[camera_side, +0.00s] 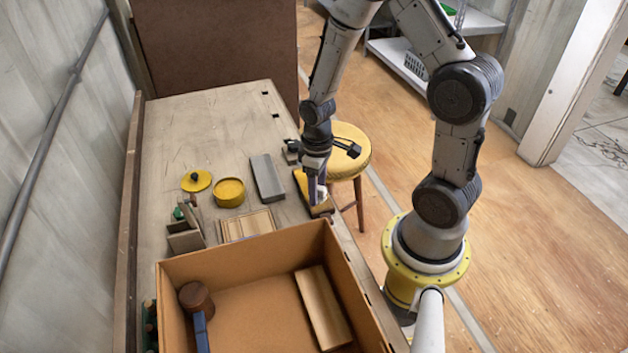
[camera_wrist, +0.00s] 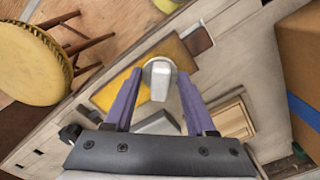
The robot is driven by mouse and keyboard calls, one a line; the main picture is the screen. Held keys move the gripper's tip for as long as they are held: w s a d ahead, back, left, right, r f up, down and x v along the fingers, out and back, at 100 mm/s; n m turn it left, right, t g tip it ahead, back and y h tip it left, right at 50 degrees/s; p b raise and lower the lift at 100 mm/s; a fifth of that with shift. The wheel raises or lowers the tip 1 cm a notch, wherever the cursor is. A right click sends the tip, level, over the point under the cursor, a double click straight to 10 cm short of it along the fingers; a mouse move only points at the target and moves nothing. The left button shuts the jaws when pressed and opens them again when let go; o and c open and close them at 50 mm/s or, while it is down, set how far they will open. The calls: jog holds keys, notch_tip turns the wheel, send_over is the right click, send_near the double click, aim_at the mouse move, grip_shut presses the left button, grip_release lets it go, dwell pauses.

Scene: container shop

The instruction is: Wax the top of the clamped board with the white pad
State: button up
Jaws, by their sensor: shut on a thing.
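The board (camera_side: 303,186) lies along the right edge of the workbench. Its top looks yellow-orange in the wrist view (camera_wrist: 108,95), with a dark brown patch (camera_wrist: 198,41) at one end. A dark clamp-like part (camera_side: 292,148) sits by its far end. My gripper (camera_side: 319,196) points down over the near part of the board. In the wrist view its purple fingers are closed on the white pad (camera_wrist: 160,88), which has a round base. The pad is over the board; whether it touches is hard to tell.
A yellow tin (camera_side: 229,193), its lid (camera_side: 196,181) and a grey block (camera_side: 268,178) stand left of the board. A cardboard box (camera_side: 225,264) holding a mallet (camera_side: 196,298) and a plank (camera_side: 323,307) is in front. A yellow stool (camera_side: 350,146) stands beside the bench.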

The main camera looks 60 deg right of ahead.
aim_at(323, 210)
jog(key=s+a, duration=0.2)
jog(key=s, duration=0.1)
jog(key=shift+a, duration=0.4)
jog(key=shift+w+d, duration=5.55)
jog(key=shift+w, duration=0.05)
notch_tip(323, 210, up, 8)
